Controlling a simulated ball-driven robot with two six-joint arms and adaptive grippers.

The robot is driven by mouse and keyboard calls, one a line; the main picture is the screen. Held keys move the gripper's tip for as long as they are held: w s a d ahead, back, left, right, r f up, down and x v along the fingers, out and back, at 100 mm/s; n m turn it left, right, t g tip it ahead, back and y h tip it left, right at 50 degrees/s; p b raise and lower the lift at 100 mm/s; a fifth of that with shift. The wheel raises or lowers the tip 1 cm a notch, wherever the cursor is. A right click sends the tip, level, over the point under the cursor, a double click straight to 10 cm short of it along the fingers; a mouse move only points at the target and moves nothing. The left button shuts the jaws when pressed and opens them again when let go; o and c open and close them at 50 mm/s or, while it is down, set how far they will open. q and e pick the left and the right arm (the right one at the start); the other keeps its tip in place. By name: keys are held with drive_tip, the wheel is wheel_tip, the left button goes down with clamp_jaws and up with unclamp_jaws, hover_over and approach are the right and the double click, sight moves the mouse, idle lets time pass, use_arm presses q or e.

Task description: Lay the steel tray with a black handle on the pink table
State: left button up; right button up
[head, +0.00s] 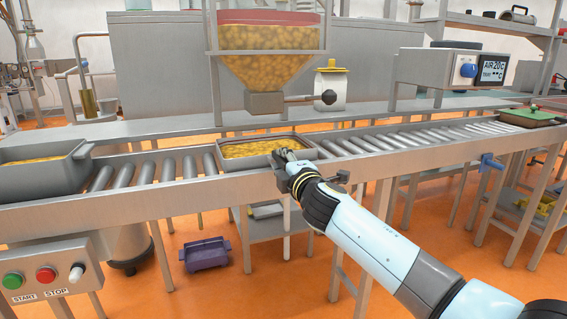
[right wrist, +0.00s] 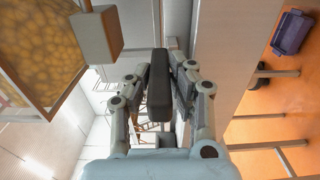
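The steel tray (head: 310,153), filled with yellow pieces, sits on the roller conveyor below the hopper in the head view. My right gripper (head: 285,157) is at its front wall. In the right wrist view a black handle (right wrist: 158,85) stands between the fingers of this gripper, which close in tightly on both sides of it; the gripper looks shut on it. The tray body does not show clearly in that view. My left gripper is not in view. I cannot make out a pink table.
A hopper (head: 268,68) of yellow pieces hangs over the tray, its outlet (head: 265,103) close above. A grey bin (head: 45,170) stands on the conveyor at left. Rollers (head: 400,138) to the right are clear up to a tray with a green item (head: 530,118). A purple crate (head: 205,254) lies on the floor.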

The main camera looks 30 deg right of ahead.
drive_tip(key=o, duration=0.5)
drive_tip(key=shift+f, duration=0.15)
drive_tip(key=b+v, duration=0.1)
drive_tip(key=v, duration=1.4)
drive_tip(key=shift+s+a, duration=0.2)
drive_tip(key=shift+s, duration=0.2)
drive_tip(key=shift+c, duration=1)
drive_tip(key=x, duration=1.4)
drive_tip(key=shift+d, duration=0.1)
